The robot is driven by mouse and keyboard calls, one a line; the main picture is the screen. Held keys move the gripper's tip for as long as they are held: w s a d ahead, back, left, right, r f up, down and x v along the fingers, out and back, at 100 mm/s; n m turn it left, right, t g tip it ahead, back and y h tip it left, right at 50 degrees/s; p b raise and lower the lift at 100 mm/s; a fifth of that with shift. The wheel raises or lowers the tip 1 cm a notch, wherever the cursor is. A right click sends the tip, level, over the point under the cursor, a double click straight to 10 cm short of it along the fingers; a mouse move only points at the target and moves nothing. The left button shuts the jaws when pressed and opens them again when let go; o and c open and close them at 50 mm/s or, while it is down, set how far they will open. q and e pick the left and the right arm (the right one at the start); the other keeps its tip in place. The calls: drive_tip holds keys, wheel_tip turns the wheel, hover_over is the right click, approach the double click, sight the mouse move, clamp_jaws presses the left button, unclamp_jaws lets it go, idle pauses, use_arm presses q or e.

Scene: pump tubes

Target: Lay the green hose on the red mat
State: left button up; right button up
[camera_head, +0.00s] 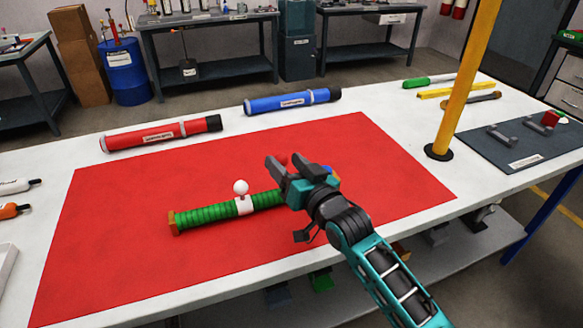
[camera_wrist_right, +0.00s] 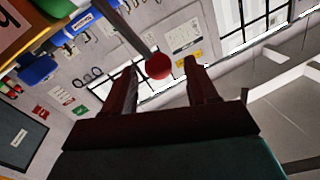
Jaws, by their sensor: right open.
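The green ribbed hose (camera_head: 215,212) lies on the red mat (camera_head: 110,235), near its middle. Its left end has an orange-brown fitting, and a white collar (camera_head: 244,206) with a white ball (camera_head: 240,187) sits along it. My right gripper (camera_head: 279,168) is open and empty and covers the hose's right part from view. In the right wrist view the open fingers (camera_wrist_right: 160,72) point at the far wall, and the hose is out of sight. My left gripper is not in view.
A red tube (camera_head: 160,135) and a blue tube (camera_head: 290,101) lie on the white table behind the mat. A yellow post (camera_head: 466,85) stands to the right, near a dark board (camera_head: 520,150). A red ball (camera_wrist_right: 158,66) shows between the fingers in the wrist view.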

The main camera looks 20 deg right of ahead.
use_arm(q)
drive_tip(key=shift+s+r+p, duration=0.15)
drive_tip(key=shift+p, duration=0.15)
use_arm(e)
drive_tip(key=v, duration=1.2)
drive_tip(key=shift+d, duration=0.1)
